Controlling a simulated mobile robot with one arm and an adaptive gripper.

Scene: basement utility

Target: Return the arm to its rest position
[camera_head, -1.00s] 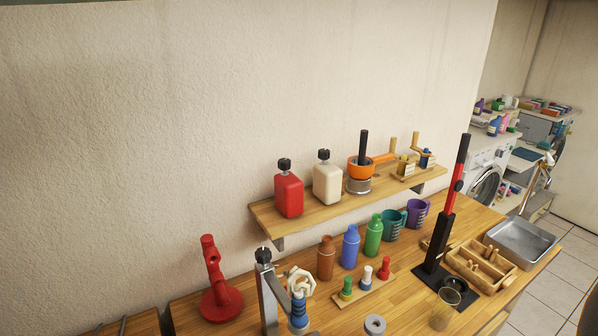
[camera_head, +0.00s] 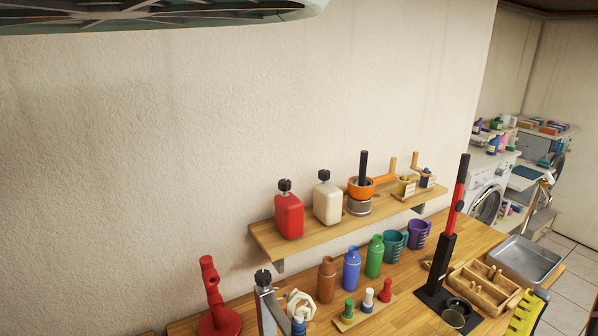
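A yellow-green ribbed piece with a dark part beside it shows at the lower right edge, in front of the worktop. The rest of my arm is out of view.
A shelf (camera_head: 292,245) carries more containers. A pale ribbed object (camera_head: 160,14) hangs overhead.

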